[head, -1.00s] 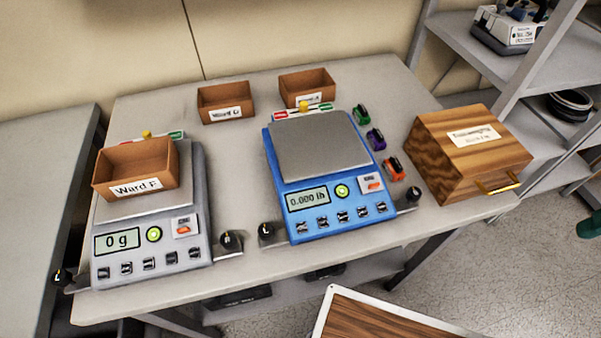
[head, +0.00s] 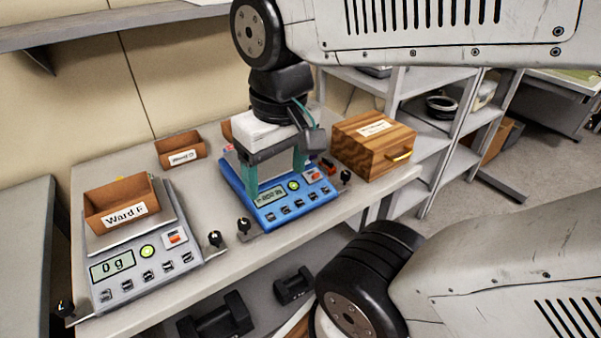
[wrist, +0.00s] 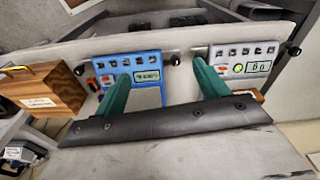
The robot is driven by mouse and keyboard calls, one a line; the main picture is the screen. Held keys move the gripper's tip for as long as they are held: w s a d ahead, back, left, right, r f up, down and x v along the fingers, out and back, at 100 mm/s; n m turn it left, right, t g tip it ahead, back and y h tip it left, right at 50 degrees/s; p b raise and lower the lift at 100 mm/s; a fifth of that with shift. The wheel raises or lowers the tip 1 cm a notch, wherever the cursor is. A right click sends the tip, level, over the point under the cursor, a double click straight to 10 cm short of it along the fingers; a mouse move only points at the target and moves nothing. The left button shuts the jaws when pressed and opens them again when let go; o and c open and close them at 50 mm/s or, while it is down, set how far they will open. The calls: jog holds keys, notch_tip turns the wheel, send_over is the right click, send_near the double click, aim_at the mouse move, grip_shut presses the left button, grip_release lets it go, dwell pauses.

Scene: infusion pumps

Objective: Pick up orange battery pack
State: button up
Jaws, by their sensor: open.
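The orange battery pack (head: 328,165) is a small block on the table between the blue scale (head: 297,209) and the wooden box. Only part of it shows in the head view. In the wrist view the orange battery pack (wrist: 90,85) lies left of the blue scale (wrist: 136,68), outside my fingers. My gripper (head: 276,178) has two green fingers pointing down, spread apart and empty, above the blue scale. In the wrist view my gripper (wrist: 162,76) spans the scale's front. My gripper hides the scale's plate and the green and purple packs.
The wooden box (head: 365,153) with a gold handle stands right of the orange pack. A grey scale (head: 175,268) holds the Ward F bin (head: 112,199) at left. Another bin (head: 172,158) stands behind. Black knobs stick out near the table's front edge.

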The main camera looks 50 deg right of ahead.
jog(key=w+d+f+m, duration=0.2)
jog(key=w+d+m, duration=0.5)
jog(key=w, duration=0.1)
jog(key=m+g, duration=0.1)
jog(key=m, duration=1.1)
send_over(328, 160)
jog(key=f, duration=1)
jog(key=shift+s+a+f, duration=0.15)
jog(key=shift+a+f, duration=0.1)
jog(key=shift+f, duration=0.1)
jog(key=shift+m, duration=0.3)
jog(key=f, duration=0.7)
jog(key=shift+d, duration=0.2)
jog(key=shift+f, duration=0.45)
jog(key=shift+c, duration=0.3)
jog(key=c, duration=1.1)
jog(key=shift+o, duration=0.2)
